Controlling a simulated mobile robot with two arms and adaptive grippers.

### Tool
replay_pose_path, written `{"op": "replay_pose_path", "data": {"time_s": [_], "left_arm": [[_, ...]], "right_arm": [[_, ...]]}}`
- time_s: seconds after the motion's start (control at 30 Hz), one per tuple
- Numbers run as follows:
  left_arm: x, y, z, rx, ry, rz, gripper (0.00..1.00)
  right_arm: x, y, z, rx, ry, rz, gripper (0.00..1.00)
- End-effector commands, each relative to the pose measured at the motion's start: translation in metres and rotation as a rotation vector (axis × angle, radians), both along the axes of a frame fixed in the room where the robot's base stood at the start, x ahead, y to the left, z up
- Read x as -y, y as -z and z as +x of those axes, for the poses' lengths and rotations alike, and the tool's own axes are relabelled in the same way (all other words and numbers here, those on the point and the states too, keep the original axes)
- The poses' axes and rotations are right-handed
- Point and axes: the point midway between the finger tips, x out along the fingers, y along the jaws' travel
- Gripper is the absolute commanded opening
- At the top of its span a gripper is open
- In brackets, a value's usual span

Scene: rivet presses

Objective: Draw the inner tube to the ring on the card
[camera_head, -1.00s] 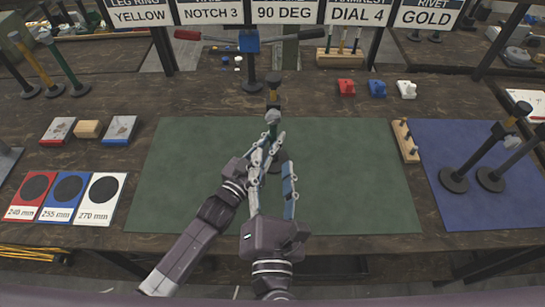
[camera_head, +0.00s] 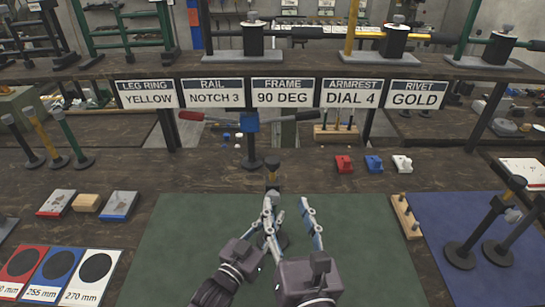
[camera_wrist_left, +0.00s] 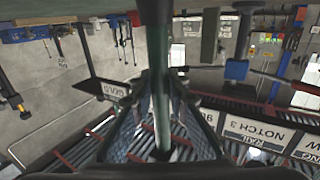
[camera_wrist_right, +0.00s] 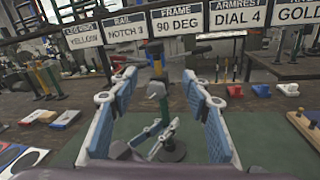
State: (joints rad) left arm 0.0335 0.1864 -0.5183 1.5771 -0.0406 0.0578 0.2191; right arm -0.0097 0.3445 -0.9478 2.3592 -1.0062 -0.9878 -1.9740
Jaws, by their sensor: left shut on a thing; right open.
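The leg (camera_head: 272,189) stands upright at the far middle of the green mat, with a dark top, a tan band below it and a grey collar. The right wrist view shows its green outer tube (camera_wrist_right: 159,108) and dark base. The card (camera_head: 148,93) reads LEG RING YELLOW. My left gripper (camera_head: 268,212) is shut on the green tube below the collar; its fingers flank the tube in the left wrist view (camera_wrist_left: 160,110). My right gripper (camera_head: 290,207) is open and empty, facing the leg from the near side. I cannot make out separate rings on the inner tube.
A stand with a red-and-black crossbar (camera_head: 250,135) is behind the leg. Red, blue and white parts (camera_head: 374,163) lie back right. A wooden rack (camera_head: 406,215) edges the green mat (camera_head: 375,250). Tubes stand on the blue mat (camera_head: 435,215); size cards (camera_head: 55,272) lie left.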

Motion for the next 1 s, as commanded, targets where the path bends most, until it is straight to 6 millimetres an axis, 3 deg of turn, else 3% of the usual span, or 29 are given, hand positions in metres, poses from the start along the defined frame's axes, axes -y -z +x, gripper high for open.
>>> {"op": "replay_pose_path", "data": {"time_s": [0.13, 0.37, 0.8, 1.0], "left_arm": [[0.0, -0.001, 0.0, 0.002, 0.0, -0.001, 0.0], [0.0, -0.001, 0.0, 0.002, 0.0, -0.001, 0.0], [0.0, -0.001, 0.0, 0.002, 0.001, -0.001, 0.0], [0.0, -0.001, 0.0, 0.002, 0.0, -0.001, 0.0]], "right_arm": [[0.003, -0.018, 0.007, 0.028, -0.055, -0.121, 0.44], [0.001, -0.025, 0.016, 0.038, -0.086, -0.191, 0.44], [-0.02, -0.025, 0.093, 0.036, -0.085, -0.187, 0.44], [-0.027, -0.025, 0.117, 0.036, -0.086, -0.187, 0.44]]}}
